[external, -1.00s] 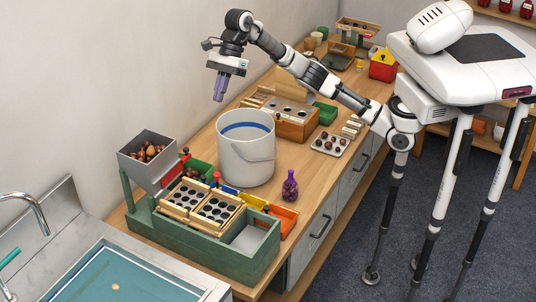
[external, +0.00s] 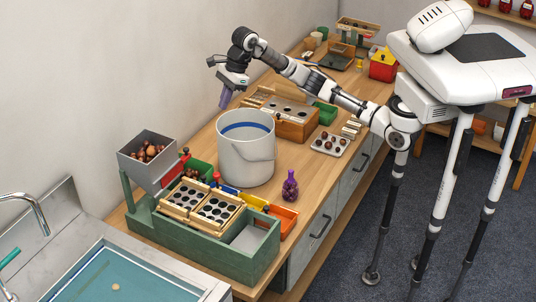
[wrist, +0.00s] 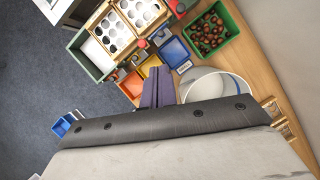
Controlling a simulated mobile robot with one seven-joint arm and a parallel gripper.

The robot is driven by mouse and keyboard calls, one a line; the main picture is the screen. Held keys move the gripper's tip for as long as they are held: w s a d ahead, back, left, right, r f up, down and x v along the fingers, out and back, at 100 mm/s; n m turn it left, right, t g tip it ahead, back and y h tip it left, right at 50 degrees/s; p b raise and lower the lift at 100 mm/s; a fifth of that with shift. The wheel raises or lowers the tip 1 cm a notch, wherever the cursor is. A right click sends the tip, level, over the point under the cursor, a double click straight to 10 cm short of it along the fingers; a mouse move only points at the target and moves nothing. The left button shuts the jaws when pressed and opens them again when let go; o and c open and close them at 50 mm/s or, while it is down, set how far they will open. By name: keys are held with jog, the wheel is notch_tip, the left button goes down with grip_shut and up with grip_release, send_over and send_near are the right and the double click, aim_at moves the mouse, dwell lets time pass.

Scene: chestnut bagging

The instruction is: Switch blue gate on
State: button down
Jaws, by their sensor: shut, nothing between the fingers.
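The green sorter (external: 215,250) stands at the near end of the bench, with two wooden hole trays and a grey hopper (external: 147,160) of chestnuts. A small blue part, perhaps the blue gate (external: 216,186), shows below a red knob (external: 216,175) beside the trays; its setting is too small to tell. A blue bin (wrist: 175,52) lies beside the sorter in the wrist view, between green and yellow bins. My gripper (external: 224,101), with purple fingers, is shut and empty, in the air behind the white bucket. The shut fingers also show in the wrist view (wrist: 158,88).
The white bucket (external: 246,160) stands tall between my gripper and the sorter. A purple bottle (external: 290,186) stands near the bench's front edge. A green bin of chestnuts (wrist: 208,35), a yellow bin (wrist: 150,65) and an orange bin (wrist: 131,84) line the sorter.

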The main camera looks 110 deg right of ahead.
notch_tip(320, 180, down, 20)
jog(key=w+a+f+p, duration=0.2)
jog(key=w+f+p, duration=0.2)
jog(key=w+f, duration=0.2)
jog(key=shift+w+p, duration=0.3)
jog(key=shift+p, duration=0.05)
